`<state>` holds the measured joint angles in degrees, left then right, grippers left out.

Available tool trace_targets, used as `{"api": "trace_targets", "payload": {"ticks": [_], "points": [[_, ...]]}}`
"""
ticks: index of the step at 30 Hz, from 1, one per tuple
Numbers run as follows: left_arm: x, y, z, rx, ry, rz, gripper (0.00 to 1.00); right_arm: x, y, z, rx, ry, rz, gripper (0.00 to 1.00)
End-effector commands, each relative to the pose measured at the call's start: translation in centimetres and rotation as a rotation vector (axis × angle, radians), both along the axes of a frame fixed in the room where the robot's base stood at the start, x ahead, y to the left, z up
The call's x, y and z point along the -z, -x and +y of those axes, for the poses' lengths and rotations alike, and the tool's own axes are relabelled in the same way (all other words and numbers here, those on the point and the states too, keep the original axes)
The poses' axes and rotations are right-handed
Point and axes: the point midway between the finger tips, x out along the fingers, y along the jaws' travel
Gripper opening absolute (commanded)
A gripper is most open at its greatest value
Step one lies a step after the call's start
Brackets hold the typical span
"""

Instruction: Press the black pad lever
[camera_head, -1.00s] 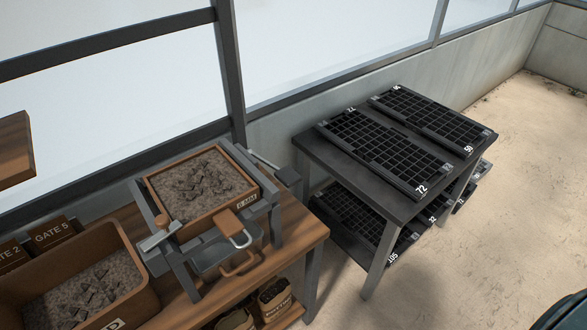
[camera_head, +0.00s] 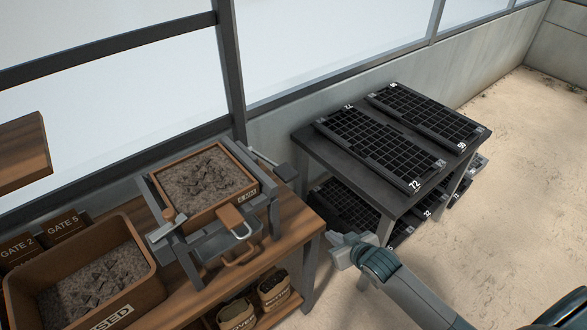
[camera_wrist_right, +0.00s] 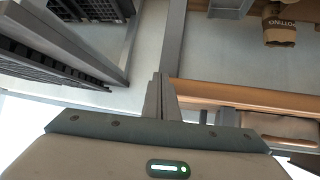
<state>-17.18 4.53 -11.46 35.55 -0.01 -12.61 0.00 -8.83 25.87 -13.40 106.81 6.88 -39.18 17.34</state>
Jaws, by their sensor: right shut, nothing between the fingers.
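The seeder is a grey frame (camera_head: 181,252) holding a soil-filled wooden box (camera_head: 205,214) on the wooden bench. The black pad lever (camera_head: 285,172) sticks out from its back right corner, its dark flat pad at the end of a thin rod. My right gripper (camera_head: 340,249) is shut and empty, in front of and to the right of the pad, apart from it. In the right wrist view the closed fingers (camera_wrist_right: 159,97) touch nothing; I cannot make out the lever there.
A black table (camera_head: 312,148) with seed trays (camera_head: 380,148) on top and below stands right of the bench (camera_head: 310,232). A gap of floor separates them. A soil bin (camera_head: 140,245) sits at the left, and bags (camera_head: 273,289) stand on the shelf below. A windowed wall runs behind.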

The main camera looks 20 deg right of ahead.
Motion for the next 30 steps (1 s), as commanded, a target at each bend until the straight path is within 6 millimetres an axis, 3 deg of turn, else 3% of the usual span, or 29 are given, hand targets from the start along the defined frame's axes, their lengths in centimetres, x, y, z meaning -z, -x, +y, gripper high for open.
{"api": "trace_targets", "payload": {"ticks": [1,9,15,21,30], "points": [[-0.3,0.0,0.0,0.0,0.0,0.0,0.31,-3.1,-0.9,0.3,-0.014,-0.006,-0.04,0.0],[-1.4,0.0,0.0,0.0,0.0,0.001,0.31,-18.4,-2.4,3.4,-0.102,-0.067,-0.232,0.0],[-1.9,0.1,0.0,0.0,0.0,0.001,0.31,-26.8,-1.0,5.7,-0.172,-0.105,-0.328,0.0],[-2.0,0.1,0.1,0.0,-0.001,0.001,0.31,-30.3,0.1,6.9,-0.207,-0.123,-0.369,0.0],[-2.0,0.1,0.1,0.0,-0.001,0.001,0.31,-30.7,0.2,7.1,-0.212,-0.126,-0.373,0.0]]}}
